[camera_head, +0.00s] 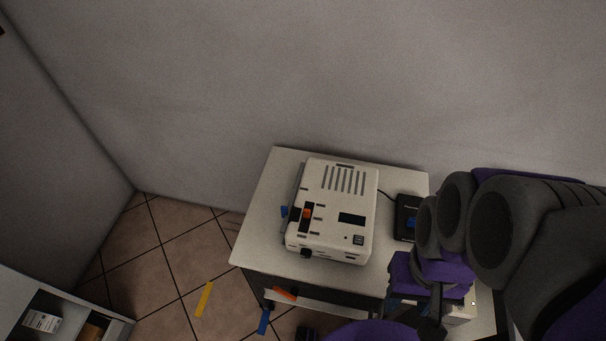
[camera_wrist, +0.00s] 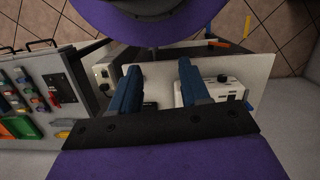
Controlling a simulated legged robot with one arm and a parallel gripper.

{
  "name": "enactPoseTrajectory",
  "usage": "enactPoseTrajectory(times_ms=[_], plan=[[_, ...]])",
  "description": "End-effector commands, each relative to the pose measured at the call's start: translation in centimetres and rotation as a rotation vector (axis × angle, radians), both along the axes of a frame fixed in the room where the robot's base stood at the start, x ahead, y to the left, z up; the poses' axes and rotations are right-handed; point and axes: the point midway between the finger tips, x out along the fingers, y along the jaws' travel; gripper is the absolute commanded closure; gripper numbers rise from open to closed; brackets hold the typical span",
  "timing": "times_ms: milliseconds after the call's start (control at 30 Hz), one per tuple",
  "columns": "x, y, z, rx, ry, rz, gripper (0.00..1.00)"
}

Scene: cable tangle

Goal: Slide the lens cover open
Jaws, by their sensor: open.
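A white boxy device (camera_head: 345,195) with top vents and a dark display sits on the white table (camera_head: 262,220). It also shows in the wrist view (camera_wrist: 222,88), partly behind a finger. An orange slider (camera_head: 306,213) sits in a dark slot on its top left. A blue tab (camera_head: 284,211) sticks out at its left side. I cannot tell which part is the lens cover. My gripper (camera_wrist: 157,68) shows two blue fingers spread apart with nothing between them. In the head view, my arm is at the right, apart from the device.
A yellow strip (camera_head: 204,299) lies on the floor. A panel with colourful parts (camera_wrist: 32,105) stands left in the wrist view.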

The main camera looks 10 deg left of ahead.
Motion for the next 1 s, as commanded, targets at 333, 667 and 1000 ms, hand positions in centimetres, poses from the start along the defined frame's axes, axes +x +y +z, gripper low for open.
enactPoseTrajectory(times_ms=[333, 667, 1000], plan=[[3.7, 1.5, 0.8, -0.013, -0.016, -0.018, 0.54], [9.8, 3.9, 1.4, -0.024, -0.044, -0.043, 0.54], [20.1, 12.7, 0.2, -0.036, -0.101, -0.070, 0.54]])
